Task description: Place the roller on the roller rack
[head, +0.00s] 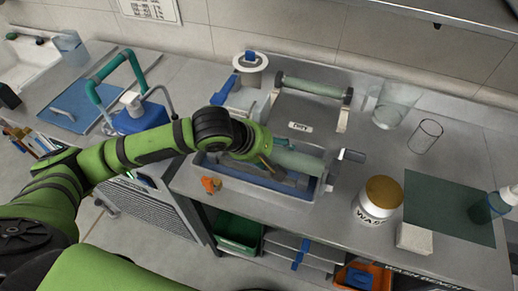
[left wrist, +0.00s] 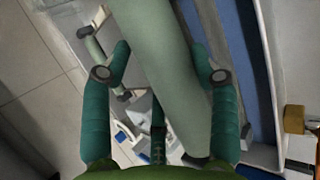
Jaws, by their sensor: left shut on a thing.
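A pale green roller (head: 301,161) lies between the fingers of my left gripper (head: 272,162), low over the blue-lined tray (head: 311,193). I cannot tell whether the roller touches the tray. The roller rack (head: 342,121) stands behind the tray, with a label plate on its base. Another pale green roller (head: 313,87) with dark ends rests across its back; it also shows in the left wrist view (left wrist: 97,60). My right gripper is not in view.
A white jar with a tan lid (head: 381,196), a white block (head: 414,239) and a dark green mat (head: 446,205) are right of the tray. Clear glass vessels (head: 395,103) stand behind. An orange valve (head: 210,185) is at the tray's front left. A blue container (head: 138,117) stands left.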

